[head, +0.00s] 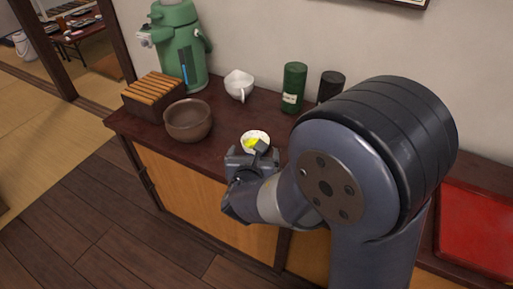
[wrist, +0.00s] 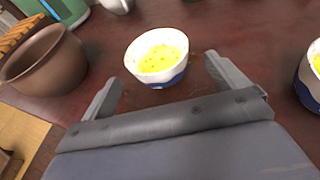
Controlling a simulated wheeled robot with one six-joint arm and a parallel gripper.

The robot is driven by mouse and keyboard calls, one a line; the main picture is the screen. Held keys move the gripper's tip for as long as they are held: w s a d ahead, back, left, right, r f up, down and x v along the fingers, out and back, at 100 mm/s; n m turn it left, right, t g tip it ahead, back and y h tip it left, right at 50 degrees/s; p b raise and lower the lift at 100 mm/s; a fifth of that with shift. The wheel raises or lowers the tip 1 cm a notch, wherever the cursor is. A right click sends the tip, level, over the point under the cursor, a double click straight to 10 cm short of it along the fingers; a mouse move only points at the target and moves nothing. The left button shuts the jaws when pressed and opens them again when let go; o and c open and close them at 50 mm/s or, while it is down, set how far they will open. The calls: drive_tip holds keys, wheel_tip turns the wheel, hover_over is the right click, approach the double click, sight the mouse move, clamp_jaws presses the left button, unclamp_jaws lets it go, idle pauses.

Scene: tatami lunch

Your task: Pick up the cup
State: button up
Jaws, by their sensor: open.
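A small white cup (wrist: 157,57) with a blue band at its base and yellow-green contents stands upright on the dark wooden cabinet top. In the head view the cup (head: 254,136) is partly hidden by my gripper (head: 262,150). In the wrist view my gripper (wrist: 163,80) is open, with one finger left of the cup and one right of it. The cup stands at the fingertips, slightly beyond them; I cannot tell whether they touch it. A second similar cup (wrist: 309,85) is cut off at the right edge of the wrist view.
A brown bowl (head: 187,121) stands left of the cup. Behind are a slatted wooden box (head: 152,97), a green air pot (head: 180,50), a white pitcher (head: 239,84), a green canister (head: 293,87) and a dark canister (head: 330,85). A red tray (head: 478,228) lies at right.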

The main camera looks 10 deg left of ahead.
sight(256, 140)
drive_tip(key=x, duration=0.5)
drive_tip(key=shift+w+b, duration=0.15)
drive_tip(key=shift+b, duration=0.2)
drive_tip(key=c, duration=1.1)
drive_tip(key=shift+c, duration=0.3)
drive_tip(key=shift+r, duration=0.1)
